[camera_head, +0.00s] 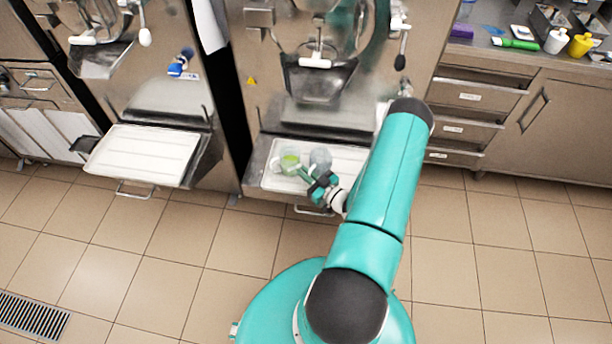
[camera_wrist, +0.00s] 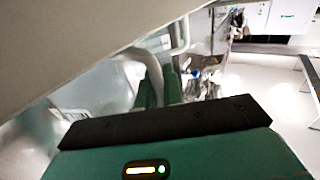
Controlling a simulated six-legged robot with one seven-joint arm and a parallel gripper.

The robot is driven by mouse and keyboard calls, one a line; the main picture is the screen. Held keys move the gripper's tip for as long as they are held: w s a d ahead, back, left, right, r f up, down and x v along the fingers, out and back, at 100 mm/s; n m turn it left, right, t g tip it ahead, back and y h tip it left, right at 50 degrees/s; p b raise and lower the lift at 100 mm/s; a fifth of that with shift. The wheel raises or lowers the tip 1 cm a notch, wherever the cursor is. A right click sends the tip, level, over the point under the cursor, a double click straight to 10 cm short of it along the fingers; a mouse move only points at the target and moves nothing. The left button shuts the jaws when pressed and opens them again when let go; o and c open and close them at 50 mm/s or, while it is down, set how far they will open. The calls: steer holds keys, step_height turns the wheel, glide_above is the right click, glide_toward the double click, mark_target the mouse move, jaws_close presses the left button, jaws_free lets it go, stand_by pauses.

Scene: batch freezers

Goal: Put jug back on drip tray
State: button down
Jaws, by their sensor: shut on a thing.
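A clear jug (camera_head: 288,161) with a green tint inside is over the white drip tray (camera_head: 348,158) of the right-hand freezer. My gripper (camera_head: 306,174) is at the jug's near right side. In the wrist view the green fingers (camera_wrist: 158,90) are closed around the pale curved jug handle (camera_wrist: 150,62), and the jug's see-through wall (camera_wrist: 98,92) is left of them. I cannot tell whether the jug's base touches the tray. My gripper hides part of the tray's front.
A greyish round object (camera_head: 320,157) is just right of the jug. The freezer's outlet chute (camera_head: 318,82) hangs behind and above. Another white tray (camera_head: 142,153) is on the left freezer. A counter with bottles (camera_head: 556,41) stands right. The tiled floor is clear.

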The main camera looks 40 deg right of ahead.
steer(key=shift+f, duration=0.55)
steer(key=shift+f, duration=0.15)
steer(key=c, duration=1.5)
jaws_free()
steer(key=s, duration=1.2)
steer(key=shift+d, duration=0.4)
